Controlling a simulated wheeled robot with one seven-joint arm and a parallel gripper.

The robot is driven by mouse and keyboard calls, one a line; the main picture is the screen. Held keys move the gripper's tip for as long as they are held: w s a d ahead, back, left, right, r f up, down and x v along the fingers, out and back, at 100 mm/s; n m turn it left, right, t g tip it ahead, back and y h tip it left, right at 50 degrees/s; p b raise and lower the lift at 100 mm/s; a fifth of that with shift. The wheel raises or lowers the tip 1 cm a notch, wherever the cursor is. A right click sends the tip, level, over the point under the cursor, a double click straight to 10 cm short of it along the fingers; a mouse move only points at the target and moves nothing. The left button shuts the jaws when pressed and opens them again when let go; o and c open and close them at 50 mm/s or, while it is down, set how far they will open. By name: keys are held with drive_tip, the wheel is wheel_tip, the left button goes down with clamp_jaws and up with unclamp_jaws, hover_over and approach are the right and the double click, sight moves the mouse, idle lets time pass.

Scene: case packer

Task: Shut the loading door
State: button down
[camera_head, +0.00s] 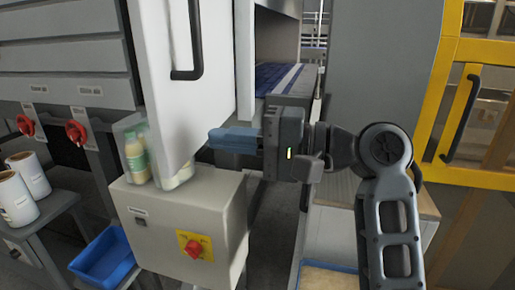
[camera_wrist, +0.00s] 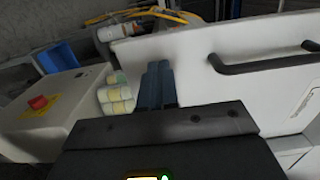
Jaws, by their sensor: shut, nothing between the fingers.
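The loading door (camera_head: 175,110) is a white panel with a dark bar handle (camera_head: 187,45), standing open at an angle to the machine's opening (camera_head: 280,75). In the wrist view the door (camera_wrist: 240,75) spans the middle and right, with its handle (camera_wrist: 260,66) at upper right. My gripper (camera_head: 212,138) is shut, its blue fingers together and empty. The fingertips are at the door's lower right part, below the handle; in the wrist view the fingers (camera_wrist: 158,80) point at the panel. I cannot tell whether they touch it.
A grey control box (camera_head: 180,220) with a red switch stands below the door, with bottles (camera_head: 136,155) on top, partly behind the door. A blue bin (camera_head: 103,257) and white rolls (camera_head: 28,175) are at left. A yellow-framed guard (camera_head: 470,100) stands at right.

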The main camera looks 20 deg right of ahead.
sight(169, 134)
drive_tip(key=b+x, duration=0.1)
drive_tip(key=x, duration=0.5)
drive_tip(key=shift+a+b, duration=0.15)
drive_tip(key=shift+b, duration=0.2)
drive_tip(key=shift+w, duration=0.1)
drive_tip(key=shift+a, duration=0.1)
